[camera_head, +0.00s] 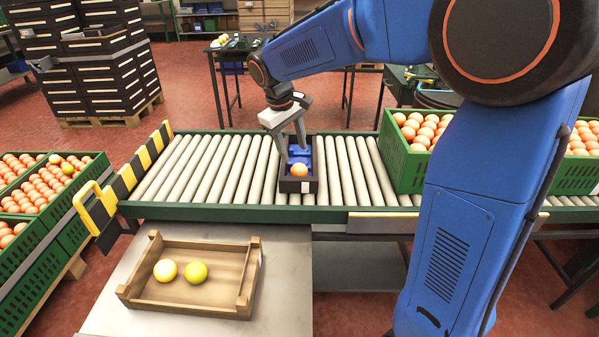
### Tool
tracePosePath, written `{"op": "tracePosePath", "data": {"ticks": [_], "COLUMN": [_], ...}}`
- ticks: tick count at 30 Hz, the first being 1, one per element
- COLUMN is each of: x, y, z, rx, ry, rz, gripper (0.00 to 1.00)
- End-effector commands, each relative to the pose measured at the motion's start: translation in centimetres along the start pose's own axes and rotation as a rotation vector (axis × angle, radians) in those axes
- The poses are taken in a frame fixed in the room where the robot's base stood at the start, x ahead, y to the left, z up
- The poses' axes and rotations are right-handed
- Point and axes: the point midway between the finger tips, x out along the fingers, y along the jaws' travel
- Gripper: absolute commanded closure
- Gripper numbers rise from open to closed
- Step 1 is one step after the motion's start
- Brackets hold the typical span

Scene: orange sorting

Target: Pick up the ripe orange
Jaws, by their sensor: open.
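A ripe orange (299,170) lies at the near end of a small dark box (296,187) on the roller conveyor. The box has a blue inside part (301,148) behind the orange. My gripper (294,155) points down into the box, its fingers apart, above and just behind the orange. It holds nothing that I can see. Whether a fingertip touches the orange is too small to tell.
A wooden tray (248,283) with two yellow-green fruits (180,270) stands on the metal table in front. The conveyor (217,170) is clear left of the box. A green crate of oranges (405,172) stands on its right. A striped yellow-black barrier (128,177) closes its left end.

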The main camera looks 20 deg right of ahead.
Motion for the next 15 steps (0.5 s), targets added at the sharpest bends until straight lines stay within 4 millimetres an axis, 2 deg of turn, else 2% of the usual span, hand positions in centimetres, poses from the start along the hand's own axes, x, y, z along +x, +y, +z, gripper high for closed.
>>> {"op": "tracePosePath", "data": {"ticks": [3, 11, 15], "x": [1.6, 3.2, 5.0], "y": [0.0, 0.0, 0.0], "z": [0.0, 0.0, 0.0], "rx": [0.0, -0.001, 0.0], "ry": [-0.002, -0.002, -0.002], "rz": [0.0, 0.0, 0.0], "gripper": [0.53, 0.53, 0.53]}}
